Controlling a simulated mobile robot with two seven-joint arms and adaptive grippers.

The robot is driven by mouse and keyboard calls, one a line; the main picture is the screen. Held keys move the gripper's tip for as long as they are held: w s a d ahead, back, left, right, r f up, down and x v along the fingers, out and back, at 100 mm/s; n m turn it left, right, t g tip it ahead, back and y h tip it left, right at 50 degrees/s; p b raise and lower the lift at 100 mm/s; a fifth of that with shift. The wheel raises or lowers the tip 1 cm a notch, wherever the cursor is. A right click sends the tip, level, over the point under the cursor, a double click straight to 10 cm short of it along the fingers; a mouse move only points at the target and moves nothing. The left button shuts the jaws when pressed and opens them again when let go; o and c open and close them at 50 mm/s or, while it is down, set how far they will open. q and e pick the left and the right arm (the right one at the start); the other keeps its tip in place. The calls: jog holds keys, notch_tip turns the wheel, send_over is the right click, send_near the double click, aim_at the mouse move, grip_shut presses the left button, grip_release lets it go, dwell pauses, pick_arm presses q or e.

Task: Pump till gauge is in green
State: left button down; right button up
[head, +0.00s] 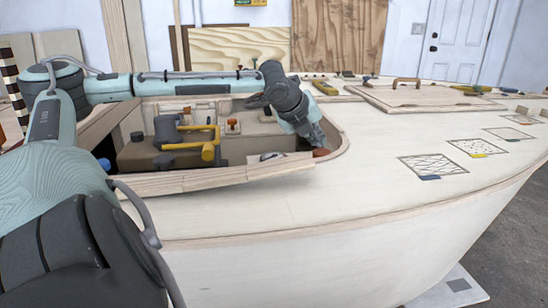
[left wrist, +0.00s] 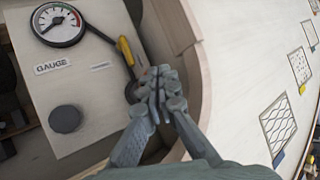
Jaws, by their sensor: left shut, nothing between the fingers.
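The round gauge (left wrist: 59,24) with a white face and dark rim is at the upper left of the left wrist view, above a GAUGE label. Its needle points to the lower left; a red part of the scale shows at the right. A lever with a yellow grip (left wrist: 125,50) stands beside the panel, and its dark base is partly hidden behind my fingers. My left gripper (left wrist: 161,82) is shut and empty, close to the lever's base. In the head view my left gripper (head: 314,141) reaches down into the cockpit, near an orange-red knob (head: 321,153).
The light panel (left wrist: 75,100) carries a dark round knob (left wrist: 65,118). The wooden cockpit rim (head: 200,183) surrounds the gripper. A yellow pipe (head: 190,146) and engine parts stand to its left. Patterned squares (head: 434,165) lie on the open deck at right.

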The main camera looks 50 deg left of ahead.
aim_at(316, 151)
pick_arm(q)
jog(key=shift+f, duration=0.1)
dwell(0.5)
jog(key=shift+f+p, duration=0.3)
jog(key=shift+p, duration=0.05)
jog(key=shift+f, duration=1.4)
dwell(0.7)
jog(key=shift+r+p, duration=1.7)
jog(key=shift+p, duration=0.9)
